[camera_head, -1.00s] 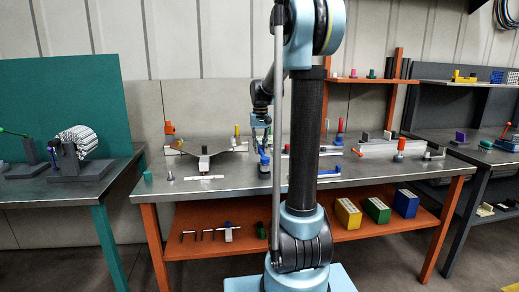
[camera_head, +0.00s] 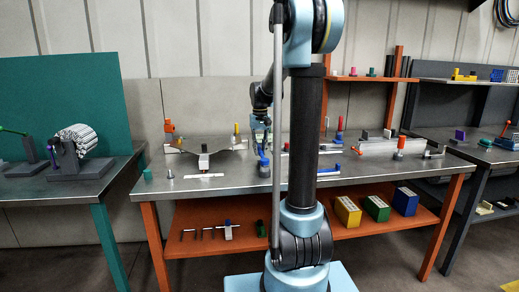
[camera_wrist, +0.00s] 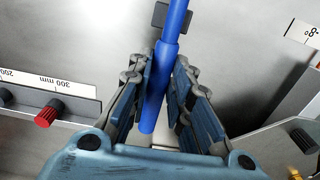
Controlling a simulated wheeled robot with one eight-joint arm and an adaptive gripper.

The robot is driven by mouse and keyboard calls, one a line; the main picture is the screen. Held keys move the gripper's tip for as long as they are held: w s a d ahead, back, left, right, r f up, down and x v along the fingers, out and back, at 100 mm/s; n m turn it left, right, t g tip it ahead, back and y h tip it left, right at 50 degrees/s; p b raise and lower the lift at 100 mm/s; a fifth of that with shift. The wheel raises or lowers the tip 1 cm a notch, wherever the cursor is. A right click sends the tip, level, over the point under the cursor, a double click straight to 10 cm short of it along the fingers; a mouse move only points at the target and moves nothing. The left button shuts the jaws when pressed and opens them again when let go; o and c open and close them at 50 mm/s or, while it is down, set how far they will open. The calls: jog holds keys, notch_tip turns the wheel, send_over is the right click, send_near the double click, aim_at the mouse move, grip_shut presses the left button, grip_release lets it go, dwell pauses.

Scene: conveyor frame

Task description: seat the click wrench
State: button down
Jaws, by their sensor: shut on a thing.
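In the wrist view, my gripper (camera_wrist: 160,90) is shut on a long blue handle, which I take to be the click wrench (camera_wrist: 175,22). The thicker part of the handle lies between the two finger pads and its end shows below them. The thinner part runs on past the top edge, so its far end is out of view. In the head view, my gripper (camera_head: 262,142) is small, over the middle of the grey bench, close to a blue part (camera_head: 264,163); its fingers are too small to make out.
Several fixtures stand on the bench (camera_head: 230,189). Colored boxes (camera_head: 376,208) sit on the lower shelf.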

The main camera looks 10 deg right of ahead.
aim_at(260, 149)
jog(key=shift+f, duration=0.75)
jog(key=c, duration=1.4)
grip_release()
notch_tip(260, 149, up, 12)
jog(key=shift+f, duration=0.1)
jog(key=s, duration=0.3)
jog(key=s+f, duration=0.1)
jog(key=s, duration=0.2)
jog(key=s+f, duration=0.1)
jog(key=s, duration=0.2)
jog(key=shift+s+d, duration=0.3)
jog(key=s+f+t, duration=0.1)
jog(key=s+f, duration=0.9)
jog(key=s, duration=0.2)
jog(key=s+f+t, duration=0.1)
jog(key=s+f, duration=0.9)
jog(key=s, duration=0.3)
jog(key=shift+d, duration=0.45)
